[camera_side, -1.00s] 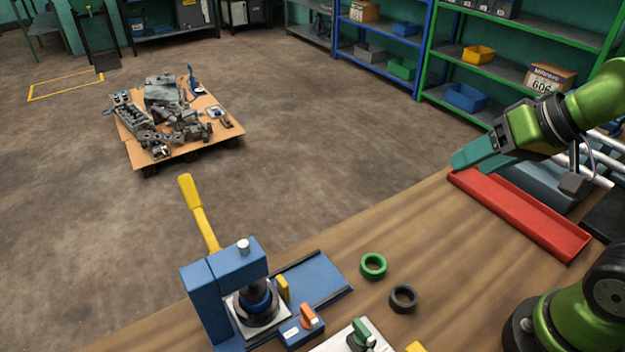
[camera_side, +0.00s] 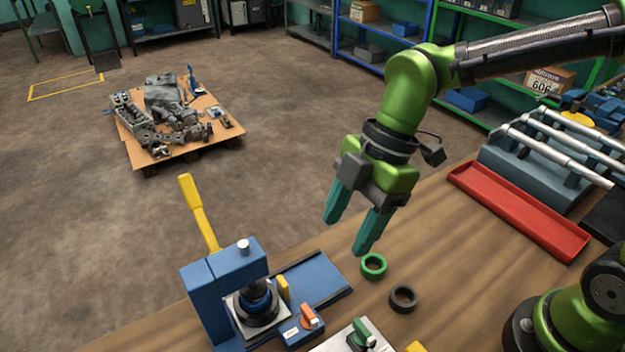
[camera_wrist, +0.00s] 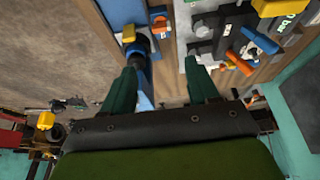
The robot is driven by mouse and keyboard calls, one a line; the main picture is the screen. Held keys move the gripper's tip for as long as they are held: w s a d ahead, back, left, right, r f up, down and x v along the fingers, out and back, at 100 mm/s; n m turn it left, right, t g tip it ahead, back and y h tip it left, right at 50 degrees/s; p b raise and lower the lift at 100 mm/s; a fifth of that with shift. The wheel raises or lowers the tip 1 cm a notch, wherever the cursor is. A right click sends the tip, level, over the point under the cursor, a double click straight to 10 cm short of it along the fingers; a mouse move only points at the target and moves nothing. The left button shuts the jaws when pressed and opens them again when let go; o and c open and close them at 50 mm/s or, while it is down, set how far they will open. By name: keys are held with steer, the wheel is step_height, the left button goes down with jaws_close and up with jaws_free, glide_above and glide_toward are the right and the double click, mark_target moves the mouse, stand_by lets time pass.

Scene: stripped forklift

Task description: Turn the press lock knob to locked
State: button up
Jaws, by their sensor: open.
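The blue press (camera_side: 228,265) stands at the table's front edge with its yellow lever (camera_side: 200,215) raised. An orange knob (camera_side: 308,316), which appears to be the press lock knob, sits on a small blue box (camera_side: 297,334) to the right of the press. An orange knob, seemingly the same one, shows in the wrist view (camera_wrist: 158,20), beyond my fingertips. My gripper (camera_side: 347,236) is open and empty, fingers pointing down, above the table and apart from the knob. Its two teal fingers also show in the wrist view (camera_wrist: 163,70). The knob's markings are too small to read.
A green ring (camera_side: 373,266) and a black ring (camera_side: 403,299) lie on the table. A pale panel (camera_side: 335,342) with a green knob (camera_side: 361,334) is close to the blue box. A red tray (camera_side: 520,213) lies at the right.

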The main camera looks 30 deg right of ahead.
mark_target(306, 308)
steer(key=x, duration=1.7)
steer(key=shift+d, duration=0.1)
steer(key=shift+w, duration=0.2)
steer(key=c, duration=0.9)
